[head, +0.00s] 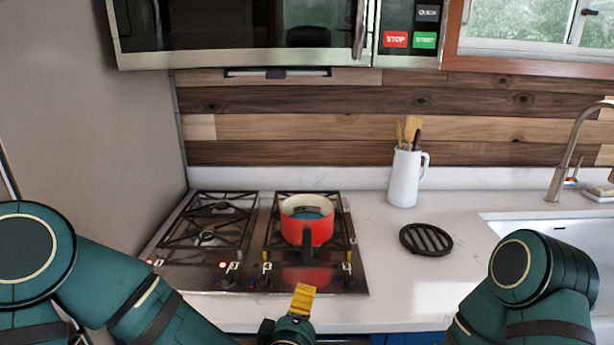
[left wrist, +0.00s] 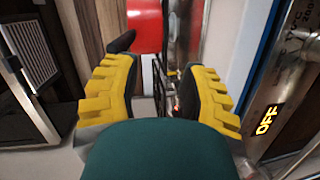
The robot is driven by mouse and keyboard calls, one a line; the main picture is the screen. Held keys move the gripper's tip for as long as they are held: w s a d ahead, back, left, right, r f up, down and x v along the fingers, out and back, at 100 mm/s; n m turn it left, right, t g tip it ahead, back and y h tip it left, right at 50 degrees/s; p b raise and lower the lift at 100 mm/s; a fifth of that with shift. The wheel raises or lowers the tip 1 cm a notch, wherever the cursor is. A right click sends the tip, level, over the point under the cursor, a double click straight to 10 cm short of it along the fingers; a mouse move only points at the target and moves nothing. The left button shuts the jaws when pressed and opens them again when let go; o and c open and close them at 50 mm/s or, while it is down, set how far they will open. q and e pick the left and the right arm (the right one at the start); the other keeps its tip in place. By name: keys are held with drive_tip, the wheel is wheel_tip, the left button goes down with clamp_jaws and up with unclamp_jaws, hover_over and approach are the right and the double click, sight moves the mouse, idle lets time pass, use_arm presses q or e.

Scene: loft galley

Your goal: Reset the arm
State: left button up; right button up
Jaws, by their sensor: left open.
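My left gripper (head: 302,300) is at the bottom middle of the head view, in front of the stove's front edge. Its yellow fingers also show in the left wrist view (left wrist: 155,95), spread apart with nothing between them. My left arm comes in from the lower left. My right arm shows at the lower right, but its gripper is out of view. A red pot (head: 318,231) with a dark handle stands on the right side of the stove, beyond the left gripper. The red pot also shows in the left wrist view (left wrist: 148,25), apart from the fingers.
The gas stove (head: 190,277) has black grates. A round black trivet (head: 426,239) and a white utensil jug (head: 404,178) stand on the counter to its right. A sink (head: 540,228) with a faucet is farther right. A microwave (head: 240,50) hangs above.

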use_arm(q)
wheel_tip(320, 180, down, 12)
drive_tip(key=s+a+m+g+h, duration=0.1)
drive_tip(key=m+g, duration=0.4)
drive_tip(key=s+a+f+m+g, duration=0.4)
drive_tip(key=s+f, duration=0.2)
drive_tip(key=f, duration=0.2)
drive_tip(key=s+a+f+m+g, duration=0.3)
drive_tip(key=s+a+f+g, duration=0.1)
drive_tip(key=s+f, duration=0.3)
wheel_tip(320, 180, down, 2)
drive_tip(key=shift+f+m+g, duration=0.2)
drive_tip(key=shift+m+g, duration=0.2)
drive_tip(key=shift+g, duration=0.3)
